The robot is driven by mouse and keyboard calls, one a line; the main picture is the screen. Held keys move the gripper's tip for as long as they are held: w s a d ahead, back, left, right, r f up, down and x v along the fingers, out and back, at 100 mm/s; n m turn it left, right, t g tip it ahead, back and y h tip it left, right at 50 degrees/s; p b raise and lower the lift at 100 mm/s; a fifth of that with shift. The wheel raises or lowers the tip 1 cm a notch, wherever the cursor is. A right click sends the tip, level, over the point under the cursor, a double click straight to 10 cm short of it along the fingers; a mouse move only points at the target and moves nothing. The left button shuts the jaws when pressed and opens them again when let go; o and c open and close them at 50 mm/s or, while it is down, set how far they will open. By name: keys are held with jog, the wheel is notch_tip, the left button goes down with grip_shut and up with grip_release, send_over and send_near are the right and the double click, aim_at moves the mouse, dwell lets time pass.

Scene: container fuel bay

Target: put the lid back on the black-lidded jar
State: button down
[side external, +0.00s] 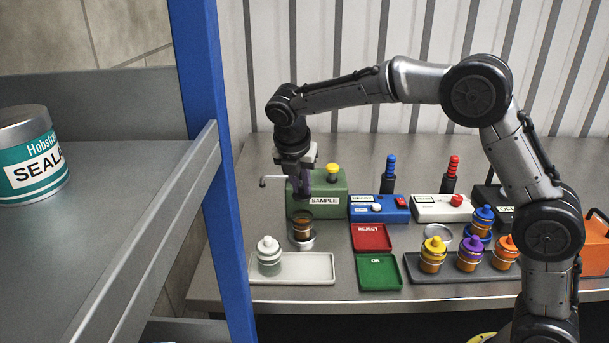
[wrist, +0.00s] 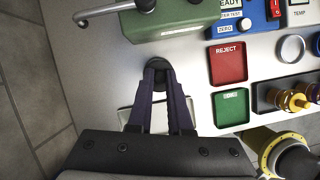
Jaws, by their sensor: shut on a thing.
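My gripper (side external: 303,196) points down in front of the green SAMPLE box (side external: 330,184). In the wrist view its dark purple fingers (wrist: 158,74) are shut on a round black lid (wrist: 156,63). In the side view the jar (side external: 302,229), with amber-brown contents, stands upright directly below the fingers on a silvery round base. A dark band shows at the jar's top, and I cannot tell whether the lid touches the rim. In the wrist view the jar is hidden under the lid and fingers.
A white-capped jar (side external: 268,258) stands close by on the white tray (side external: 312,270). Red REJECT (side external: 371,238) and green OK (side external: 379,273) trays lie to the right. A dark rack (side external: 410,274) holds several colour-capped jars. A blue post (side external: 213,170) and shelf stand at left.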

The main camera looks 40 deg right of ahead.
aim_at(300, 198)
jog(key=shift+f, duration=2.3)
jog(key=shift+f, duration=0.2)
dwell(0.3)
jog(key=c, duration=0.8)
grip_release()
jog(key=shift+o, duration=0.5)
jog(key=o, duration=0.4)
jog(key=shift+r, duration=0.1)
jog(key=shift+r, duration=3.45)
